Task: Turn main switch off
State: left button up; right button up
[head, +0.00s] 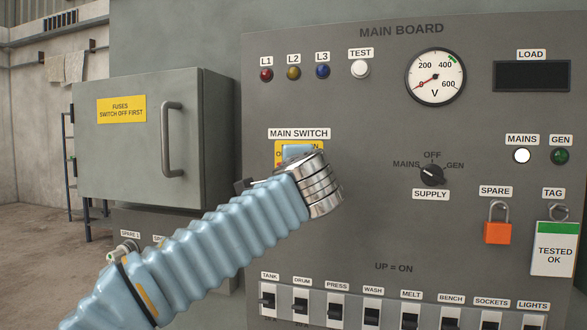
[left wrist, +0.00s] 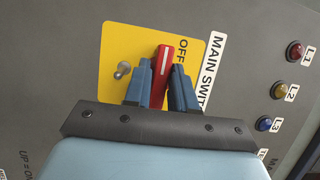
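The main switch's yellow plate (head: 280,148) is under the MAIN SWITCH label on the grey board, mostly hidden by my left arm in the head view. In the left wrist view the plate (left wrist: 116,46) carries a red handle (left wrist: 164,54). The handle's white-marked end lies beside the word OFF; the ON word is hidden there. My left gripper (left wrist: 162,80) has one blue finger on each side of the handle, with no clear gap, so it looks shut on it. My right gripper is not in view.
A small metal stud (left wrist: 123,70) stands on the yellow plate beside the left-hand finger. A grey fuse cabinet (head: 210,140) juts out at the left. The supply knob (head: 432,174), an orange padlock (head: 497,232) and a row of breakers (head: 336,306) are on the board.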

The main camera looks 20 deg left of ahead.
pick_arm(q)
jog(key=shift+o, duration=1.4)
jog(key=b+v, duration=0.2)
jog(key=v, duration=1.2)
jog(key=shift+a+f, duration=0.1)
